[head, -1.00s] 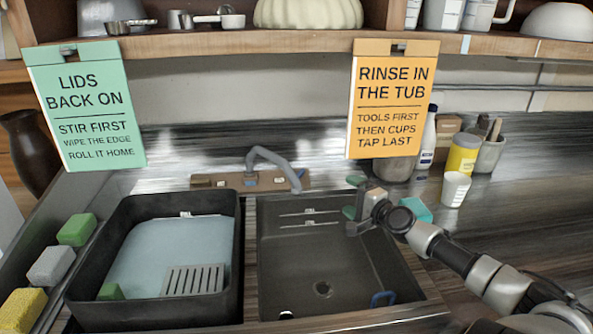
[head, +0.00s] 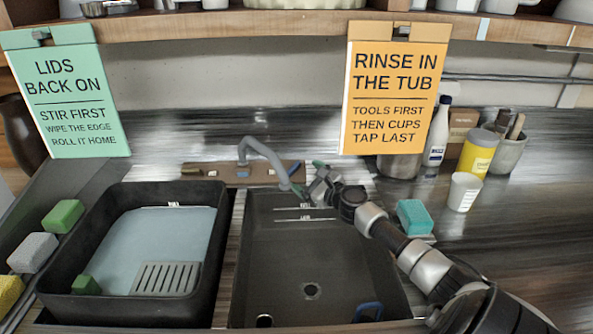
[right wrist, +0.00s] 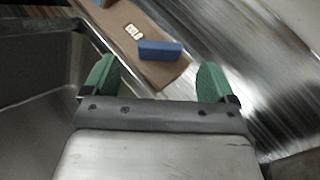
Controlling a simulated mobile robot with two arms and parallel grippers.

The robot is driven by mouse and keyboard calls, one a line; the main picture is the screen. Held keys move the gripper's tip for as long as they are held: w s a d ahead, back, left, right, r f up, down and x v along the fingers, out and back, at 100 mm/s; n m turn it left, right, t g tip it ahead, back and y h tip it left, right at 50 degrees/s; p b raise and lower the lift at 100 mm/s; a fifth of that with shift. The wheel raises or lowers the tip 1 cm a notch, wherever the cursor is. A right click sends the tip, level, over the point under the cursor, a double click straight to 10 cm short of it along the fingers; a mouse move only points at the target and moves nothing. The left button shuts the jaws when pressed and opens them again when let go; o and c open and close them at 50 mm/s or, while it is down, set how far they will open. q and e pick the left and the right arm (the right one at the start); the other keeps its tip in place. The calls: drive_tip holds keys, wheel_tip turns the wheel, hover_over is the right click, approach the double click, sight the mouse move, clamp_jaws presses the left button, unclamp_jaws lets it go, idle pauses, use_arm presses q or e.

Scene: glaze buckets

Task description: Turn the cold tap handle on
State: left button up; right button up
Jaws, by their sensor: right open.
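The cold tap handle is a blue bar (right wrist: 161,50) on the brown tap plate (right wrist: 178,72) in the right wrist view. It lies just beyond the gap between my green fingertips, apart from both. My right gripper (head: 308,178) is open and empty over the back of the dark right basin (head: 300,255), just right of the spout tip. The wrist view also shows the open gripper (right wrist: 158,78). My left gripper is not in view.
A black tub (head: 45,283) with pale blue contents stands on the left. An orange sign (head: 394,132) hangs from the shelf (head: 240,27) above the right basin. A teal sponge (head: 413,217), white cup (head: 463,192) and bottles stand on the right counter.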

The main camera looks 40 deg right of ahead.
sight(295, 168)
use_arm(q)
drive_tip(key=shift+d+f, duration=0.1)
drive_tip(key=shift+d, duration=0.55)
use_arm(e)
drive_tip(key=shift+w, duration=2.45)
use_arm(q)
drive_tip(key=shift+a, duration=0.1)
use_arm(e)
drive_tip(key=c, duration=0.9)
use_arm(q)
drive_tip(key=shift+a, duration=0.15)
use_arm(e)
drive_tip(key=shift+d, duration=0.1)
drive_tip(key=shift+d+r+n+g+y, duration=0.15)
drive_tip(key=shift+n+g+y, duration=0.35)
drive_tip(key=shift+n+y, duration=0.7)
use_arm(q)
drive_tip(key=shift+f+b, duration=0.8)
drive_tip(key=shift+b, duration=0.05)
use_arm(e)
drive_tip(key=shift+d+n+g+y, duration=0.1)
drive_tip(key=shift+n+g+y, duration=1.35)
drive_tip(key=shift+n, duration=0.55)
drive_tip(key=shift+y, duration=0.35)
